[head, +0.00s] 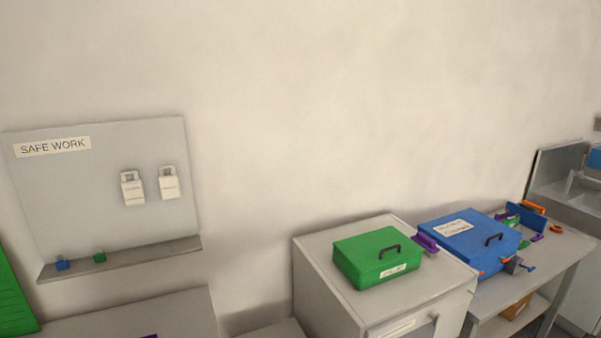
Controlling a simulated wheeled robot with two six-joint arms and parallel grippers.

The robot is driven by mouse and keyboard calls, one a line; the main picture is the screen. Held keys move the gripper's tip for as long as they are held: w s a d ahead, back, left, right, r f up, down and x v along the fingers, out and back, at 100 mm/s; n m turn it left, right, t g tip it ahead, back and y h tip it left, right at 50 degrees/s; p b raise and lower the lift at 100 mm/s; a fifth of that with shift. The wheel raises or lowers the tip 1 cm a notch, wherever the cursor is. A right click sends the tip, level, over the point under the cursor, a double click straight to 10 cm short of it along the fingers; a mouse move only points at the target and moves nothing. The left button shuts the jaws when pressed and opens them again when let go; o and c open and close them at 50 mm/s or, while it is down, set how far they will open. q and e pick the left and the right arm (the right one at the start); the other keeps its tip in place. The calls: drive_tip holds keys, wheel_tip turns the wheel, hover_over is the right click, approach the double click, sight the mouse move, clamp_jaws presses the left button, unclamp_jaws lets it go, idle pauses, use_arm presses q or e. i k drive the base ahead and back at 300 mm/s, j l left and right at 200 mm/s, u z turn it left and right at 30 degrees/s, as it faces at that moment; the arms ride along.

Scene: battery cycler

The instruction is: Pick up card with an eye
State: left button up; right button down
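Two white cards or tags hang side by side on a grey "SAFE WORK" board at the left in the head view: a left card (132,188) and a right card (169,183). Each has a small dark-edged square part at its top. The print on them is too small to read, so I cannot tell whether either is the card with an eye. Neither of my grippers shows in this view.
The board (80,190) has a shelf (140,259) with a blue padlock (62,264) and a green padlock (99,257). A green box (365,249) sits on a grey cabinet (325,290). A blue box (465,245) and small coloured items stand on a bench at right.

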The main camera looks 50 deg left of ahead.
sight(169, 184)
drive_tip(key=u, duration=2.4)
